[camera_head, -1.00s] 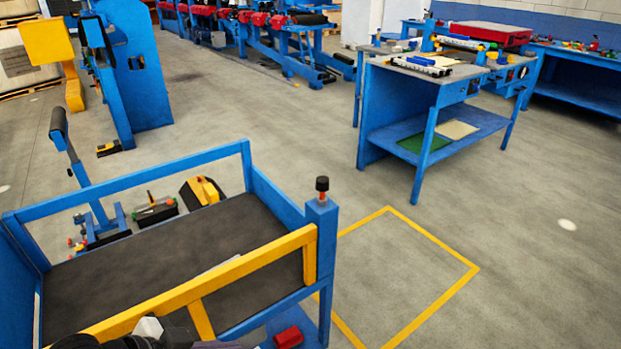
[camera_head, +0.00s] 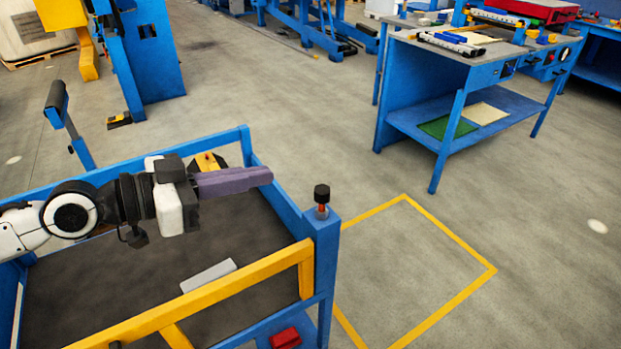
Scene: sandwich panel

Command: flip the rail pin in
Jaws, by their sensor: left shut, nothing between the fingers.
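The rail pin (camera_head: 322,196), black-topped with a red-orange stem, stands upright on top of the blue corner post at the right end of the cart's yellow rail (camera_head: 240,280). My left gripper (camera_head: 268,176) is over the cart bed, with its purple-grey fingers together and pointing right toward the pin. It is shut and empty, a short gap left of the pin in the picture. My right gripper is not in view.
The blue-framed cart (camera_head: 130,172) has a dark bed with a light grey block (camera_head: 208,276) on it. A red block (camera_head: 285,338) sits low by the post. A blue workbench (camera_head: 420,90) stands at the back right. Floor inside the yellow outline (camera_head: 415,265) is clear.

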